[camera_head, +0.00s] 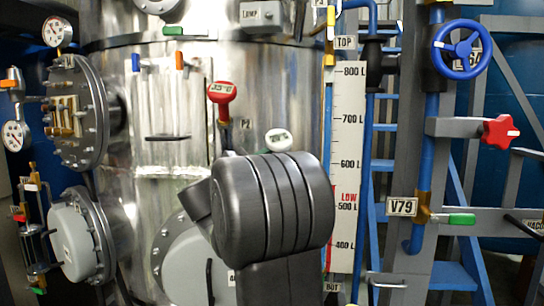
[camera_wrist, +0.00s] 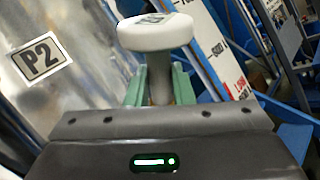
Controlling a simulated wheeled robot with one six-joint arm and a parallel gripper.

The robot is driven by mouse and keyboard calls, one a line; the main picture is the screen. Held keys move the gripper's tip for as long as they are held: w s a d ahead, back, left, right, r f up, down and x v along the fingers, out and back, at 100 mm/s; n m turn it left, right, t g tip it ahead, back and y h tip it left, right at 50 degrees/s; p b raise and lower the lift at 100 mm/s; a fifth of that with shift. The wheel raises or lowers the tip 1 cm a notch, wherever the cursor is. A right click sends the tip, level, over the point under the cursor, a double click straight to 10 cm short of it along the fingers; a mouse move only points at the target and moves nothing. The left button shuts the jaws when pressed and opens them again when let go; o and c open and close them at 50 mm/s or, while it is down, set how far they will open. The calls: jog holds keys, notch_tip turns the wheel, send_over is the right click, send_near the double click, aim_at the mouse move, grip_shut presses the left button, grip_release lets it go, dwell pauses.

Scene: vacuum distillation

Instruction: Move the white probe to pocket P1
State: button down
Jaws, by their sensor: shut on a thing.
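The white probe (camera_head: 277,139) has a rounded white head with a small dark display and shows just above my dark arm in the head view. In the wrist view the white probe (camera_wrist: 155,34) has its head above my gripper (camera_wrist: 159,84), whose green fingers are shut on its stem. I cannot tell whether the probe's tip is free or in a pocket. The P2 label (camera_head: 246,124) is left of the probe; it also shows in the wrist view (camera_wrist: 41,58). No P1 label is readable.
A red probe (camera_head: 221,95) stands at the steel vessel (camera_head: 168,105), up and left of the white one. The level scale (camera_head: 348,150) is close on the right. A blue handwheel (camera_head: 460,48) and red star knob (camera_head: 500,131) are farther right.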

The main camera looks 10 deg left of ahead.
aim_at(272, 140)
jog(key=shift+w+f+p, duration=0.15)
jog(key=shift+f+p, duration=0.1)
jog(key=shift+p, duration=0.1)
jog(key=shift+s+d+r+p, duration=0.1)
jog(key=shift+s+r+p, duration=0.45)
jog(key=shift+r, duration=0.35)
jog(key=shift+s+d+r+p, duration=0.15)
jog(key=shift+s+r+p, duration=0.15)
jog(key=shift+s+r, duration=0.5)
jog(key=shift+s+d+r+p, duration=0.1)
jog(key=shift+s+r+p, duration=0.35)
jog(key=shift+r, duration=0.6)
jog(key=w+f+b, duration=0.2)
jog(key=w+f, duration=0.1)
jog(key=f, duration=0.2)
jog(key=shift+w+a, duration=0.25)
jog(key=shift+a, duration=0.2)
dwell(2.2)
